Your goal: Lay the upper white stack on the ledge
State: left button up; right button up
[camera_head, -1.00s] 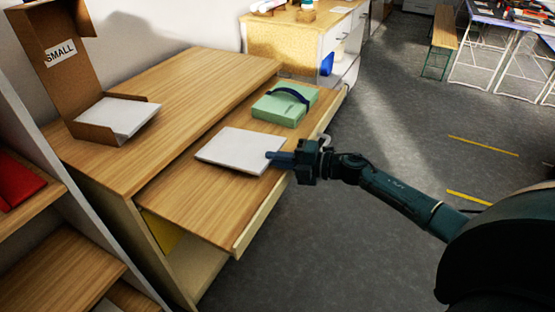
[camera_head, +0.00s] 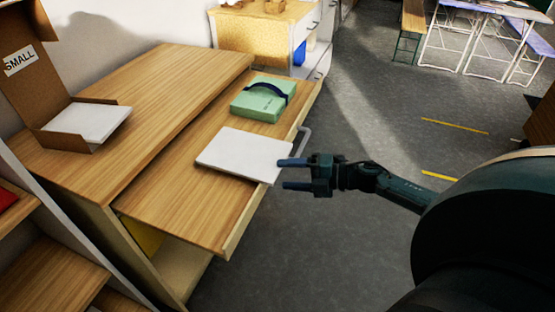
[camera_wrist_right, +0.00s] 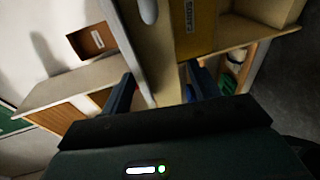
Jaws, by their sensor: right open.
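One flat white stack (camera_head: 244,152) lies on the lower wooden ledge (camera_head: 175,215), its right end at or slightly past the front edge. Another white stack (camera_head: 95,120) lies on the higher wooden top, in an open brown cardboard box (camera_head: 35,75) marked SMALL. My right gripper (camera_head: 281,174) is open and empty, with its fingers apart just off the right end of the ledge stack. Its spread fingers also show in the right wrist view (camera_wrist_right: 163,88), with no stack between them. My left gripper is out of view.
A green box with a dark blue strap (camera_head: 263,99) sits on the ledge behind the white stack. A curved grey handle (camera_head: 301,141) is near the ledge's front. The ledge's near part is bare. Grey floor (camera_head: 365,240) lies open to the right.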

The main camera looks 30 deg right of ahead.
notch_tip(320, 180, up, 6)
jog(key=s+d+p, duration=0.1)
jog(key=s+p, duration=0.1)
jog(key=p, duration=0.3)
jog(key=shift+d+f, duration=0.15)
jog(key=shift+d, duration=0.15)
jog(key=shift+w, duration=0.1)
dwell(0.3)
